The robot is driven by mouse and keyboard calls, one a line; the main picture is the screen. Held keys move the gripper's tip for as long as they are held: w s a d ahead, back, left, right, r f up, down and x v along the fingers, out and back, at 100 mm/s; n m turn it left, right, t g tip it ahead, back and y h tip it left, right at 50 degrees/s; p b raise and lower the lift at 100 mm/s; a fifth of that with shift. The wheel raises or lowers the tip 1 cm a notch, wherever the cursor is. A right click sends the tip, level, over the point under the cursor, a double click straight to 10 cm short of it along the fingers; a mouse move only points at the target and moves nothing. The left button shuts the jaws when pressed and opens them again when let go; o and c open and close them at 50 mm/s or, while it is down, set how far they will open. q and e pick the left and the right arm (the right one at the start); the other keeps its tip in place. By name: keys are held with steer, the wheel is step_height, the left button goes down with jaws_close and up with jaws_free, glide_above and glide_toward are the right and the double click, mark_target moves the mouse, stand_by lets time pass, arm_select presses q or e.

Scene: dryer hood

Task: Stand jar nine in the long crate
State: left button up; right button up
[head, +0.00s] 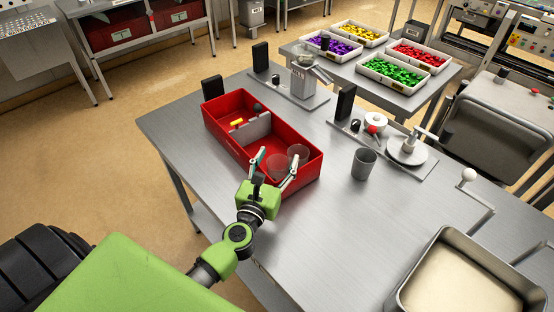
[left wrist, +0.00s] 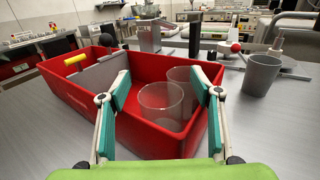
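The long red crate (head: 222,138) stands on the metal table. Two clear jars are at its near right end: a nearer jar (left wrist: 161,108) and another jar (left wrist: 182,78) just behind it. Both look upright inside the crate; no number is readable on either. My left gripper (head: 276,166) is over that end of the crate. Its fingers are spread wide on either side of the nearer jar in the left wrist view, with gaps showing, so it is open. A grey cup (head: 364,163) stands upright on the table right of the crate. My right gripper is out of view.
Stations with a black post (head: 344,103) and a white disc (head: 407,150) stand behind. A metal basin (head: 470,275) is at front right. Table between cup and basin is clear.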

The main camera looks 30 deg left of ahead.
arm_select(q)
steer(key=shift+f, duration=0.15)
steer(key=shift+s+r+p, duration=0.1)
steer(key=shift+r+p, duration=0.65)
steer(key=s+d+b, duration=0.2)
steer(key=s+b, duration=0.2)
steer(key=s, duration=0.7)
steer(key=shift+s, duration=0.35)
